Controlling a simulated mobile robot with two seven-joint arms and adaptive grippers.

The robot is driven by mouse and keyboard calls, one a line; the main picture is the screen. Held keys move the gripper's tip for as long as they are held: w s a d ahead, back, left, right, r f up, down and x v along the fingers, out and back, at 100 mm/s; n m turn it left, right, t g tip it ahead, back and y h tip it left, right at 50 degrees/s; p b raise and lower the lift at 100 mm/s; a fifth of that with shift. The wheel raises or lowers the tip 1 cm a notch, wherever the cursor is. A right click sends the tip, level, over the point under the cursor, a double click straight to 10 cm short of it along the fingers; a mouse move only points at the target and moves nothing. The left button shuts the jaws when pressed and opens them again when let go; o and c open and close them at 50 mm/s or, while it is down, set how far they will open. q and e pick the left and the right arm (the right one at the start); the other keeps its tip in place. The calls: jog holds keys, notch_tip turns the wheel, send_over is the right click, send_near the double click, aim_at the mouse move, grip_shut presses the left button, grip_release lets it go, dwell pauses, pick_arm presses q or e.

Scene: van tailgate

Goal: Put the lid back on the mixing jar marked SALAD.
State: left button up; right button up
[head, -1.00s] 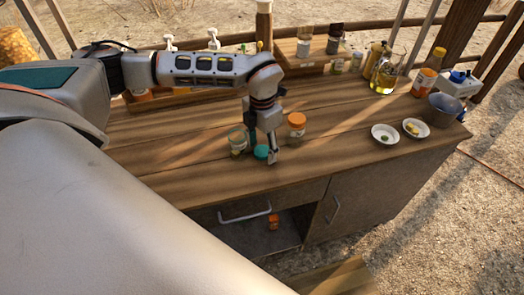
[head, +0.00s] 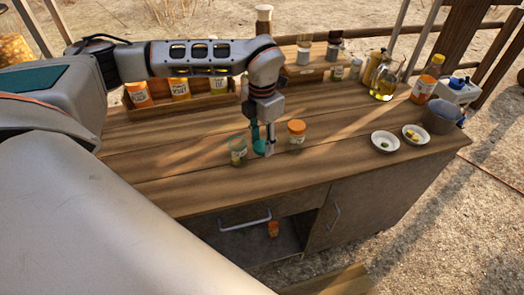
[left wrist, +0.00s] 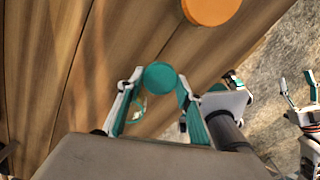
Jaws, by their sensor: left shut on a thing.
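The open mixing jar (head: 238,152) is clear glass with a pale label and some greenish content. It stands upright on the wooden counter; its label is too small to read. My left gripper (head: 265,148) is shut on a teal lid (head: 259,147), just right of the open jar and apart from its mouth. In the left wrist view the round teal lid (left wrist: 160,76) sits between the fingertips, with part of a clear jar (left wrist: 139,106) below it. My right gripper (left wrist: 299,92) shows at the right edge of the left wrist view, its fingers apart and empty.
A jar with an orange lid (head: 297,130) stands close to the right of the left gripper. Two white bowls (head: 385,141) and a grey pot (head: 441,114) are at the right. Racks of jars (head: 180,88) line the back. The counter's front left is clear.

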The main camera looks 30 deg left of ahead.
aim_at(262, 145)
pick_arm(q)
notch_tip(262, 145, up, 15)
jog(key=shift+f, duration=0.2)
dwell(0.3)
